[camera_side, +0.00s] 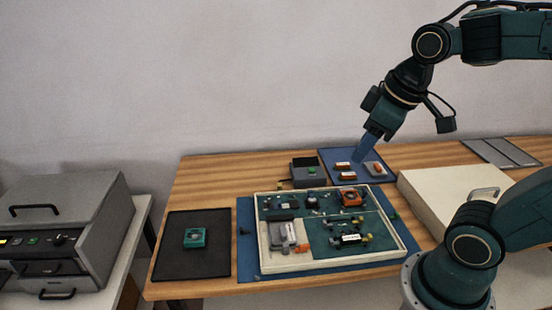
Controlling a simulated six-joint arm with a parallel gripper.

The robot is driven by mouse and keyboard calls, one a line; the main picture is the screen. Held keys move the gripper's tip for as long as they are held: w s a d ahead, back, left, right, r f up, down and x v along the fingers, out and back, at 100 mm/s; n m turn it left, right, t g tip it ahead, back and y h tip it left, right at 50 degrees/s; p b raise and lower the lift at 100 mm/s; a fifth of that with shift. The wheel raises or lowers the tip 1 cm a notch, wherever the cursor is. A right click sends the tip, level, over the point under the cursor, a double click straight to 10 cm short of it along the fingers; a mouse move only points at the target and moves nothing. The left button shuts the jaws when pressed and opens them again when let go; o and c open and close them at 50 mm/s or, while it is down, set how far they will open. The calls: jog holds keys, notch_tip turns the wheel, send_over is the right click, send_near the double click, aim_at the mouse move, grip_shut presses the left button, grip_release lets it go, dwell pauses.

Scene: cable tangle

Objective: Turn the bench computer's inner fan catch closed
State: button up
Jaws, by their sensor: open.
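The bench computer (262,265) is a shallow cream-rimmed tray with dark green boards in it. An orange-framed fan (352,196) sits near its back right corner. A catch beside the fan is too small to make out, and I cannot tell how it is turned. My gripper (361,156) points down and to the left above the blue mat at the back, behind the fan and apart from the tray. Its jaws are open, and nothing shows between them.
A teal fan-like part (194,237) lies on a black mat (173,262) at left. A grey box (305,171) and the blue mat (330,155) with small orange-and-white parts stand behind the tray. A cream case (432,195) stands at right. Bare wood shows left of the grey box.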

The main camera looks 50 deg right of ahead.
jog(key=w+d+f+n+g, duration=0.3)
jog(key=w+d+f+n, duration=0.15)
jog(key=w+d, duration=0.35)
jog(key=n+g, duration=0.1)
jog(key=n, duration=0.2)
send_over(338, 192)
notch_tip(338, 192, down, 8)
jog(key=shift+s+f, duration=0.1)
jog(key=shift+f, duration=0.1)
jog(key=shift+f, duration=6.75)
jog(key=c, duration=1)
